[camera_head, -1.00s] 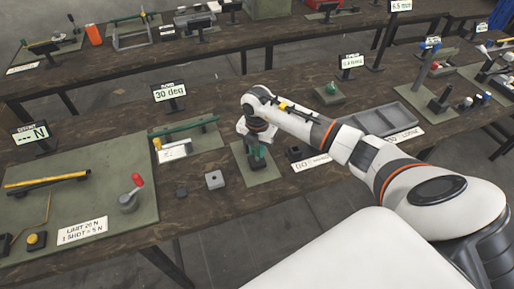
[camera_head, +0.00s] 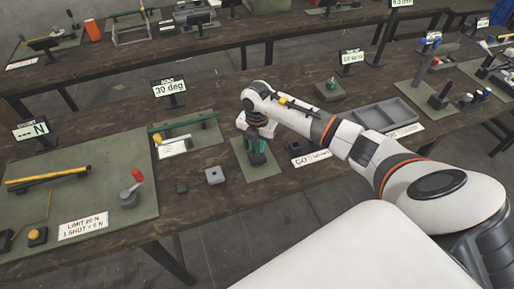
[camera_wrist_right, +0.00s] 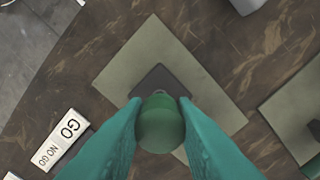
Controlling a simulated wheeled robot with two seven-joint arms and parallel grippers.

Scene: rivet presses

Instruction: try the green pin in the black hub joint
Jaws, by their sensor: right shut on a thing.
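My right gripper (camera_wrist_right: 160,118) is shut on the green pin (camera_wrist_right: 161,128), whose rounded top shows between the two teal fingers in the wrist view. The black hub joint (camera_wrist_right: 152,80) lies under the pin, on a green mat (camera_wrist_right: 150,40). The pin and fingers hide part of the hub and the pin's lower end, so I cannot tell how far the pin sits in it. In the head view my right gripper (camera_head: 262,143) points down over the hub's mat (camera_head: 265,178), with the teal fingers at the hub. My left gripper is not in view.
A GO / NO GO label (camera_wrist_right: 61,141) lies beside the mat. A grey block (camera_head: 215,175) and a small dark block (camera_head: 182,187) are left of the mat. A grey compartment tray (camera_head: 388,116) is behind my arm. A red-handled lever (camera_head: 134,187) stands further left.

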